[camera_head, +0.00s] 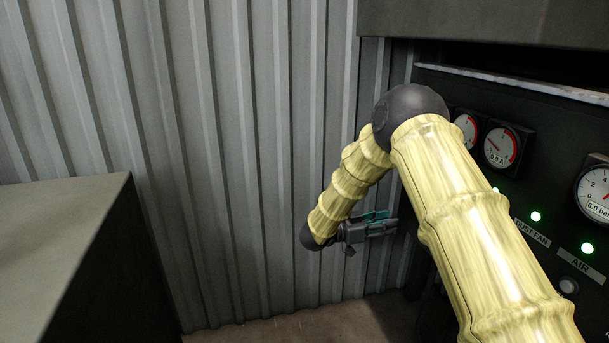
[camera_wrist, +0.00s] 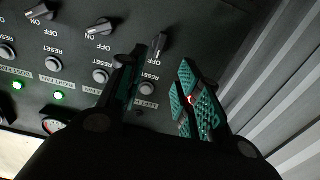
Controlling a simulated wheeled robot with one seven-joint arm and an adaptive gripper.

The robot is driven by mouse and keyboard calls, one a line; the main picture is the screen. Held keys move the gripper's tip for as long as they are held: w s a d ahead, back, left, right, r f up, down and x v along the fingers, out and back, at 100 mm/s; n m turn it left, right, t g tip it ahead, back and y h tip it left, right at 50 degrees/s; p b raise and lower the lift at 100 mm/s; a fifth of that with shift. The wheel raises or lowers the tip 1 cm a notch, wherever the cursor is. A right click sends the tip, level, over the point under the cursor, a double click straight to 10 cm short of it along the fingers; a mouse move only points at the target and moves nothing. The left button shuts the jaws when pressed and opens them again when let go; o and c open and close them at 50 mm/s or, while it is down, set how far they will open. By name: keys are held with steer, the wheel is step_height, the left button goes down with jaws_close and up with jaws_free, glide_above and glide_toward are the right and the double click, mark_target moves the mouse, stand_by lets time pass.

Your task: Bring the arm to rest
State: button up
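My arm in its yellow ribbed sleeve reaches in from the lower right of the head view, bends at a dark joint, and comes down toward the panel's left edge. My gripper (camera_head: 378,224), with teal pads, is at its end beside the dark control panel (camera_head: 548,203). In the wrist view, my gripper (camera_wrist: 163,78) is open, with a clear gap and nothing held between its fingers. Beyond the fingertips is a knob (camera_wrist: 157,46) on the panel; whether the fingers touch the panel cannot be told.
The panel carries gauges (camera_head: 502,147), lit green lamps (camera_head: 587,248), reset buttons (camera_wrist: 100,76) and more knobs (camera_wrist: 100,28). A corrugated metal wall (camera_head: 230,150) stands close behind and left of my gripper. A dark box-like block (camera_head: 60,230) is at the left.

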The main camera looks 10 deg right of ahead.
steer(key=s+a+f+n+t+y+p, duration=0.2)
steer(key=f+n+t+y, duration=0.15)
steer(key=f, duration=0.35)
steer(key=s+a+f+n+t+y+p, duration=0.1)
steer(key=s+f+n+t+y, duration=0.15)
steer(key=f+n+t, duration=0.35)
steer(key=s+a+f+n+g+y+p, duration=0.1)
steer(key=s+a+f+n+g+y, duration=0.15)
steer(key=s+f, duration=0.45)
steer(key=s+a+f+n+g+y+p, duration=0.1)
steer(key=s+a+f+y+p, duration=0.1)
steer(key=s+a+f+y, duration=0.35)
steer(key=s+a+f+n+g+y+p, duration=0.1)
steer(key=s+a+g, duration=0.1)
steer(key=s, duration=0.9)
steer(key=s+a+n+g+y+p, duration=0.1)
steer(key=s+a+g, duration=0.1)
steer(key=s, duration=1)
steer(key=s+a+f+n+g+y+p, duration=0.1)
steer(key=s+g+y, duration=0.1)
steer(key=s, duration=1)
steer(key=shift+a+f+g, duration=0.35)
steer(key=shift+a+g, duration=0.05)
steer(key=shift+g, duration=0.4)
